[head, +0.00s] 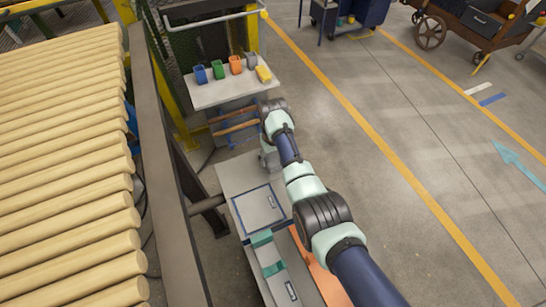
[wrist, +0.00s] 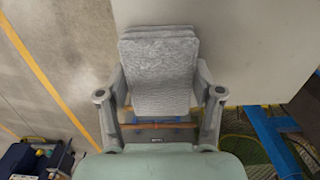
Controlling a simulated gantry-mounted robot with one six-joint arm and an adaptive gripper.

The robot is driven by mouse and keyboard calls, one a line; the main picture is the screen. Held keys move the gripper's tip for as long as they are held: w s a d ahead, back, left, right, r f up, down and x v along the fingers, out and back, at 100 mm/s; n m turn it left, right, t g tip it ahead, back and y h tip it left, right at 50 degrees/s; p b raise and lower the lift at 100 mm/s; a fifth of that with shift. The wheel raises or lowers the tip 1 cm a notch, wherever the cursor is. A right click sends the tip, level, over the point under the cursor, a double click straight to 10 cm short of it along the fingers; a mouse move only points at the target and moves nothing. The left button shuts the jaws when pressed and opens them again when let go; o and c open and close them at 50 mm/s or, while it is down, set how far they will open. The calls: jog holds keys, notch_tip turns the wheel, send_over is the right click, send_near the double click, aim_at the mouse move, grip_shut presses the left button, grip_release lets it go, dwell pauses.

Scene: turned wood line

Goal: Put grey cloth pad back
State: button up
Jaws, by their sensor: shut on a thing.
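The grey cloth pad (wrist: 162,88) is fuzzy and roughly rectangular in the wrist view. My gripper (wrist: 161,92) is shut on it, with one finger against each side edge. Stepped grey edges show at the pad's far end; I cannot tell whether they are folds or more pads beneath. In the head view my gripper (head: 269,160) is low over the far end of the grey bench (head: 232,175), beyond a blue-outlined panel (head: 256,205). The arm hides the pad there.
A dark rail (head: 165,140) and wooden rollers (head: 60,160) are at left. Green blocks (head: 274,268) lie in front. Open floor is at right.

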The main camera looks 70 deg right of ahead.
aim_at(273, 157)
jog(key=o, duration=1.1)
notch_tip(273, 157, up, 12)
jog(key=p, duration=0.4)
jog(key=shift+r, duration=0.1)
